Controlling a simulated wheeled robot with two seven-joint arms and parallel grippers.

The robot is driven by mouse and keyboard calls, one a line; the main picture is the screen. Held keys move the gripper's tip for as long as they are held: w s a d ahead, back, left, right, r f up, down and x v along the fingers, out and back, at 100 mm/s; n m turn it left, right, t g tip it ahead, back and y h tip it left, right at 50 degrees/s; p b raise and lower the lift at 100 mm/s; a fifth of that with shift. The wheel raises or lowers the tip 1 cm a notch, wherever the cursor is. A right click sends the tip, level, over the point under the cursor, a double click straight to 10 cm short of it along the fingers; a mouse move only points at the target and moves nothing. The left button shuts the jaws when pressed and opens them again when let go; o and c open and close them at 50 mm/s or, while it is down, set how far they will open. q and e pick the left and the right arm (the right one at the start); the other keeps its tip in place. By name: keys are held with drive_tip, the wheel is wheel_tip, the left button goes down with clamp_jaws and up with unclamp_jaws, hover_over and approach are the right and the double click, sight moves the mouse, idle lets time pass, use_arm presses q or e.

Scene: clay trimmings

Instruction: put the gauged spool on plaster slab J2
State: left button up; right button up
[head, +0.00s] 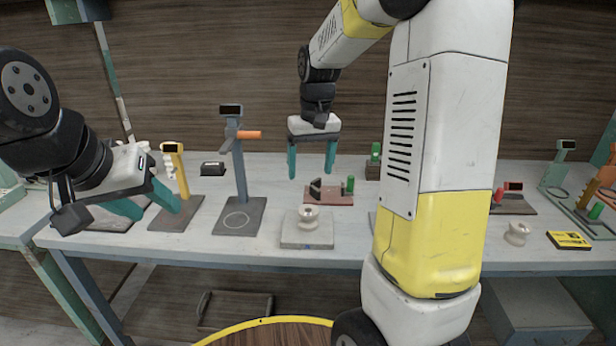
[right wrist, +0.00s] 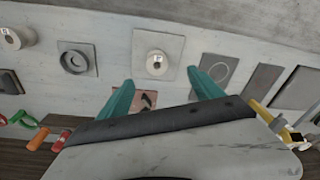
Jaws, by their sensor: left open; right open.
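A pale spool (head: 307,219) stands upright on a light square slab (head: 295,241) at the front middle of the table. The same spool (right wrist: 157,64) and slab (right wrist: 176,47) show in the right wrist view. A second pale spool (head: 516,234) stands on the bare table to the right; it also shows in the right wrist view (right wrist: 12,39). A grey slab (right wrist: 91,49) carrying a round ring-shaped piece (right wrist: 74,62) lies between them. Marks are too small to read, so I cannot tell which is gauged or J2. My right gripper (head: 311,172) is open, empty, above and behind the middle spool. My left gripper (head: 146,201) is open and empty at the left.
A tall stand with an orange arm (head: 240,165) rises left of the middle slab. A yellow stand (head: 181,172) is near my left gripper. A reddish base (head: 328,198) with a green post stands behind the spool. A yellow-black card (head: 568,240) lies at right. My right arm hides part of the table.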

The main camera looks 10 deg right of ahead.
drive_tip(key=s+a+r+t, duration=0.1)
drive_tip(key=s+r, duration=0.3)
drive_tip(key=s, duration=0.6)
drive_tip(key=s+a+r+t+y, duration=0.1)
drive_tip(key=s+r+t, duration=0.3)
drive_tip(key=s, duration=0.7)
drive_tip(key=shift+m+y, duration=0.3)
